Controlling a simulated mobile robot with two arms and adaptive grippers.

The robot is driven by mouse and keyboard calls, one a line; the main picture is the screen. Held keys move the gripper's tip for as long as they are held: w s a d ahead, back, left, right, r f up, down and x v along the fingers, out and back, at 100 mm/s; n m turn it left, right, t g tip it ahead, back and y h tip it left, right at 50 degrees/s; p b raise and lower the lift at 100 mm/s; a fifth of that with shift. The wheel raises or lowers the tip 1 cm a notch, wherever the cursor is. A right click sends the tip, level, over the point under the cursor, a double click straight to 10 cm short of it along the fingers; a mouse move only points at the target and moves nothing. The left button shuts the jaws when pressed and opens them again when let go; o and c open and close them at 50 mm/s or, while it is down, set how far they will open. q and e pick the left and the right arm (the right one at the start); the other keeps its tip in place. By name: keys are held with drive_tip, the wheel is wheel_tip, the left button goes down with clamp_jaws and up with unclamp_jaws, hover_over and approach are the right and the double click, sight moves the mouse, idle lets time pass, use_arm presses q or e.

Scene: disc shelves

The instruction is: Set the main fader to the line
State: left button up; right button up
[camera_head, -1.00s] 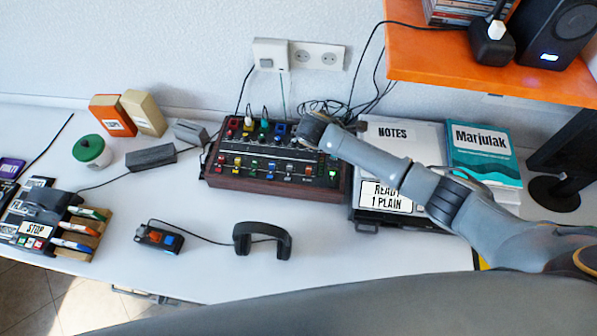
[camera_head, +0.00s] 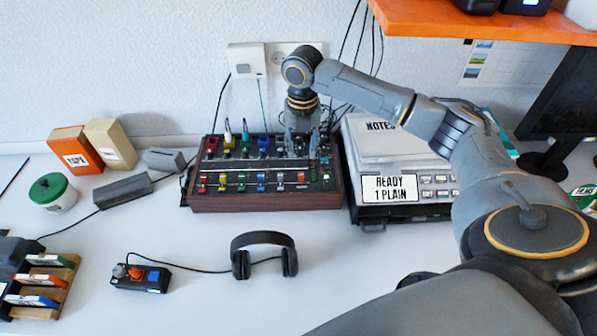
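The mixer (camera_head: 262,203), a black panel with a wooden front and coloured knobs and faders, stands against the wall at centre. My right gripper (camera_head: 302,146) points down over the right part of its panel. Its two fingers look spread apart, with nothing seen between them. The fingers partly cover the faders and knobs there. I cannot tell whether they touch the panel. The main fader and its line are too small or hidden to make out. A row of coloured caps runs along the front of the panel. My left gripper is out of view.
Right of the mixer is a grey device with a "READY 1 PLAIN" label (camera_head: 389,188). Headphones (camera_head: 263,240) and a small button box (camera_head: 140,278) lie in front. An orange shelf (camera_head: 480,28) overhangs at upper right.

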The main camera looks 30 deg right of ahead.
sight(301, 175)
wheel_tip(301, 175, down, 9)
drive_tip(key=shift+a, duration=0.1)
idle(0.3)
clamp_jaws()
drive_tip(key=shift+p, duration=0.3)
